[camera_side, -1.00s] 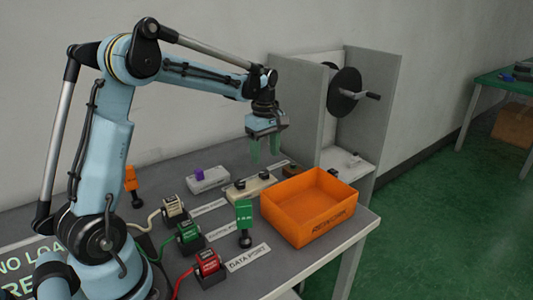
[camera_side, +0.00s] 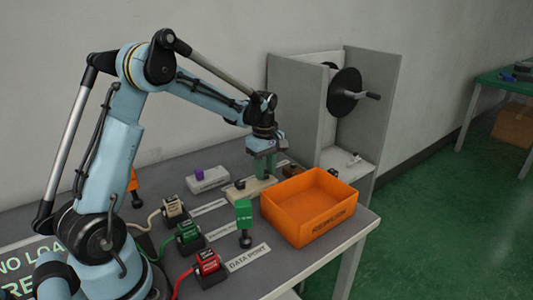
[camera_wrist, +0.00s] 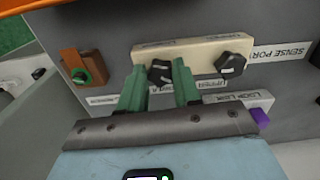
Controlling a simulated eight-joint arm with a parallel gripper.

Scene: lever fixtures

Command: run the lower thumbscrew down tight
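A cream block (camera_wrist: 195,56) carries two black thumbscrews. In the wrist view one thumbscrew (camera_wrist: 160,72) lies between the green fingertips of my gripper (camera_wrist: 158,74). The other thumbscrew (camera_wrist: 230,65) is to its right, clear of the fingers. In the side view my gripper (camera_side: 265,168) points down over the far end of the block (camera_side: 252,188), and hides the thumbscrew there. The fingers look apart around it; contact is not clear.
An orange bin (camera_side: 310,205) stands close to the right of the block. A grey block with a purple piece (camera_side: 208,178) and a green-handled part (camera_side: 244,222) stand nearby.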

